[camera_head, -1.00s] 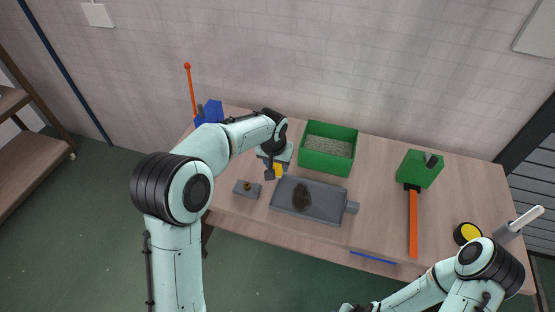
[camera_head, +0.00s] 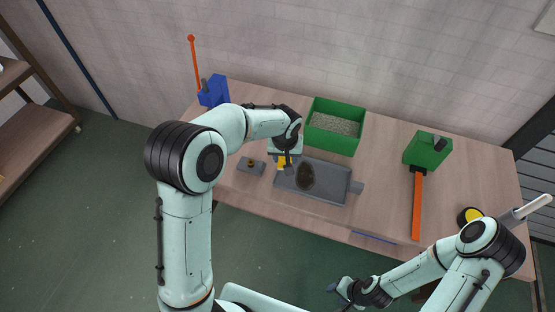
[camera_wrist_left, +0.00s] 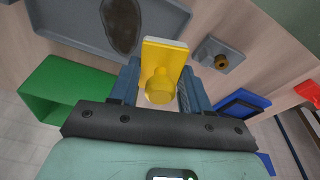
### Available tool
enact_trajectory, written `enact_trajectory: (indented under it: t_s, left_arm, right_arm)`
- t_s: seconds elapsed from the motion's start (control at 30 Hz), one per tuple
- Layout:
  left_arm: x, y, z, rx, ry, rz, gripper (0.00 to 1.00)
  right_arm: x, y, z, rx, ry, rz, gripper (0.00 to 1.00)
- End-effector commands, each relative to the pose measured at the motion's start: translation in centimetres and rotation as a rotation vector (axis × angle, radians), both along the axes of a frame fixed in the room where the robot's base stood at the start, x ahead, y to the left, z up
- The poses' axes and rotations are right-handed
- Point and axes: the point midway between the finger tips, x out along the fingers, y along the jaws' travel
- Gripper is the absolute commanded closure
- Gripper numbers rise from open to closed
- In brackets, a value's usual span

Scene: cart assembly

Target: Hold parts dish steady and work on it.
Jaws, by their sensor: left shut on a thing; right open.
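The parts dish, a shallow grey tray (camera_head: 333,193) with a block-like handle on its right end, lies on the table and has a dark oval patch (camera_head: 306,177). My left gripper (camera_head: 284,165) is at the dish's left end, shut on a yellow knobbed tool (camera_wrist_left: 160,88) with a flat, pale-edged plate. In the left wrist view the tool is beside the dish (camera_wrist_left: 75,30); I cannot tell whether they touch. My right gripper (camera_head: 335,289) is open and empty, in front of the table, well away from the dish.
A small grey block with a brass knob (camera_head: 251,165) sits left of the dish. A green bin (camera_head: 334,145) of pale granules stands behind. A green block with an orange bar (camera_head: 417,205) is to the right, a blue block (camera_head: 214,92) at far left. Bare tabletop (camera_head: 385,190) lies between.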

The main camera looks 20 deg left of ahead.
Motion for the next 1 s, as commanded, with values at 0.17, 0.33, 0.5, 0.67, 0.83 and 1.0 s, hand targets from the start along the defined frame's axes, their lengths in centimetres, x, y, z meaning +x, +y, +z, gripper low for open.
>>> enact_trajectory:
  t_s: [0.17, 0.33, 0.5, 0.67, 0.83, 1.0]
  left_arm:
    - [2.4, -3.5, -0.2, -0.017, 0.048, 0.280, 0.77]
    - [3.4, -5.8, -0.2, -0.025, 0.075, 0.473, 0.77]
    - [3.7, -6.7, -0.3, -0.027, 0.084, 0.540, 0.77]
    - [3.7, -7.2, -1.4, -0.027, 0.084, 0.541, 0.77]
    - [3.6, -8.1, -3.4, -0.026, 0.085, 0.538, 0.77]
    - [3.7, -8.2, -5.2, -0.028, 0.083, 0.544, 0.77]
  right_arm:
    - [-0.5, 0.0, -0.3, 0.000, 0.006, 0.000, 0.57]
    - [-0.7, 0.0, -0.5, 0.000, 0.008, 0.000, 0.57]
    - [-0.7, 0.0, -0.5, 0.000, 0.008, 0.000, 0.57]
    - [-0.7, 0.0, -0.5, 0.000, 0.008, 0.000, 0.57]
    - [-0.7, 0.0, -0.5, 0.000, 0.008, 0.000, 0.57]
    - [-0.7, 0.0, -0.5, 0.000, 0.008, 0.000, 0.57]
